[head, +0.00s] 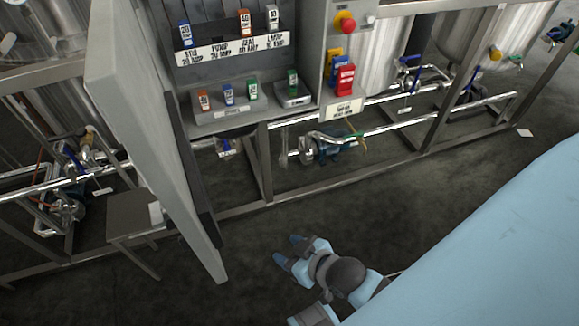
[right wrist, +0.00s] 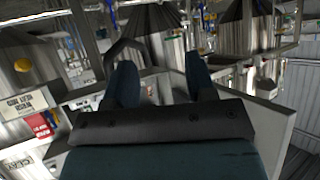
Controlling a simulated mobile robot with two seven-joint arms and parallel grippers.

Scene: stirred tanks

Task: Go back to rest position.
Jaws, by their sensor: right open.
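My right gripper (head: 288,249) is over the dark floor in front of the tank skid, low in the middle of the head view. Its two blue fingers are apart with nothing between them. The same fingers show in the right wrist view (right wrist: 160,72), again with an empty gap. My left gripper is not in view.
An open grey cabinet door (head: 150,150) stands left of the gripper. Behind it, a panel holds coloured fuses above a shelf (head: 225,115) with more fuses. A red button (head: 345,22) and steel tanks (head: 375,60) are to the right. The floor (head: 370,210) around the gripper looks clear.

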